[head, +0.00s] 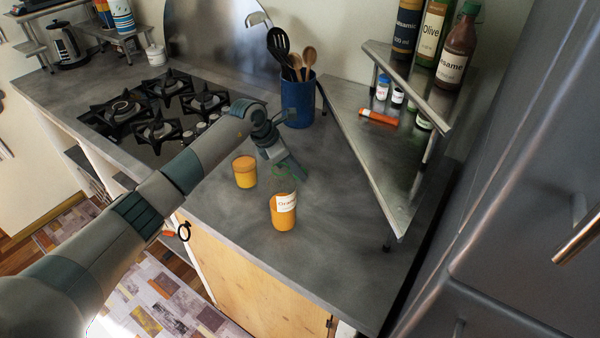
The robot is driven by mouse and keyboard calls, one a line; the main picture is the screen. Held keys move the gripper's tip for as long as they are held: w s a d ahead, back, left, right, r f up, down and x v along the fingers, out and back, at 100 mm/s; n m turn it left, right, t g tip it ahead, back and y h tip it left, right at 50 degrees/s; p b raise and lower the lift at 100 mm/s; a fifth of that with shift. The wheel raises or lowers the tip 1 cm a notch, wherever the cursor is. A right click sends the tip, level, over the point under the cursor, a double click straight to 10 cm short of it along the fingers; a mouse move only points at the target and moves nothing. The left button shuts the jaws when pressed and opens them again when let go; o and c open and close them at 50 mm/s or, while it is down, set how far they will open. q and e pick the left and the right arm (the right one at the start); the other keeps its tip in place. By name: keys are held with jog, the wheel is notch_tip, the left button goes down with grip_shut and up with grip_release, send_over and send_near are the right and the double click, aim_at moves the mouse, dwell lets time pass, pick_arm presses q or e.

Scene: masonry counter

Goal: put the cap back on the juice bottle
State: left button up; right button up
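The juice bottle (285,218) stands upright on the grey counter, with orange juice in its lower part and a white label. A small green shape, perhaps the cap (281,171), shows at the top of the bottle, by my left gripper. I cannot tell whether it sits on the neck or is held. My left gripper (292,168) reaches in from the left and points down just behind and above the bottle. Its fingertips are small and partly hidden, so its opening is unclear. My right gripper is out of view.
A glass of orange juice (244,173) stands left of the bottle. A blue utensil crock (298,100) is behind, a gas hob (158,112) at the left. A metal corner shelf (385,160) with bottles and jars stands right. The counter in front of the bottle is clear.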

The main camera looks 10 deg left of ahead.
pick_arm(q)
jog(key=shift+c, duration=1.4)
jog(key=shift+r+b, duration=0.4)
jog(key=shift+r, duration=0.4)
notch_tip(320, 180, up, 8)
jog(key=b, duration=0.3)
jog(key=shift+r, duration=0.2)
jog(key=shift+r, duration=0.1)
